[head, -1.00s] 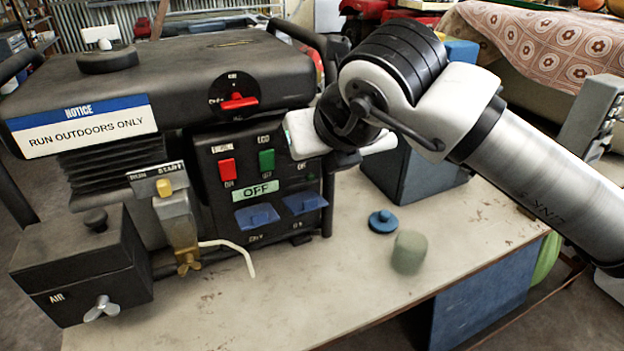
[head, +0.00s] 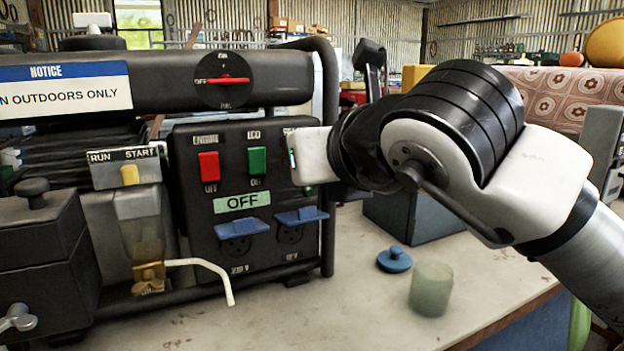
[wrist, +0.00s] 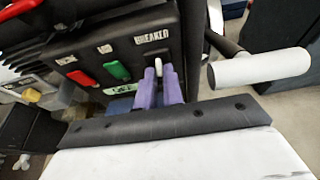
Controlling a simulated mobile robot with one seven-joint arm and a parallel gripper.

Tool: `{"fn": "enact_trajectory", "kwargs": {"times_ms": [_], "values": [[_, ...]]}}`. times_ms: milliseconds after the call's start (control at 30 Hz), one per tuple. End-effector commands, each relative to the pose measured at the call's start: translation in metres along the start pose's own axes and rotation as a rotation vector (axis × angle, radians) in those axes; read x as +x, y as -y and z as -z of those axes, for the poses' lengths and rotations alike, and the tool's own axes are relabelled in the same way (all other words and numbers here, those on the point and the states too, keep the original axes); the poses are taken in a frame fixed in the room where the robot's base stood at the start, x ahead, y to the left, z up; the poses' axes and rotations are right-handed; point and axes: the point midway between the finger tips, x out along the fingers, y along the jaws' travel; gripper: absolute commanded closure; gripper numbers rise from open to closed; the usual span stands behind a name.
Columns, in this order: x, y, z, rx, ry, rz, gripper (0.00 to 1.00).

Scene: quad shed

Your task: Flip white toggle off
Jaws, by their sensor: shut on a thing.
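The white toggle (wrist: 159,68) is on the generator's black control panel (wrist: 120,45), under the BREAKER label in the wrist view. My gripper (wrist: 160,82) has its two purple fingers against the panel, one on each side of the toggle, shut on it. Whether the toggle points up or down cannot be told. In the head view, my white gripper body (head: 314,155) covers the panel's upper right corner. The toggle and fingertips are hidden there.
The panel also has a red rocker (head: 209,166), a green rocker (head: 257,160), an OFF plate (head: 242,202) and blue socket covers (head: 244,229). A red selector knob (head: 229,80) is above. A blue lid (head: 394,259) and a greenish cup (head: 431,289) are on the bench.

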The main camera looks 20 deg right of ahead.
Motion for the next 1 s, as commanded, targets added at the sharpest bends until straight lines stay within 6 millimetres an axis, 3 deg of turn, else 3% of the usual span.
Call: {"fn": "enact_trajectory", "kwargs": {"times_ms": [533, 567, 700, 1000], "values": [[0.0004, -0.0003, 0.0007, 0.000, 0.016, -0.001, 1.00], [0.0004, -0.0003, 0.0007, 0.000, 0.016, -0.001, 0.88], [0.0004, -0.0002, 0.0007, 0.000, 0.016, -0.001, 0.70], [0.0002, -0.0001, 0.0004, 0.000, 0.016, -0.001, 0.69]]}}
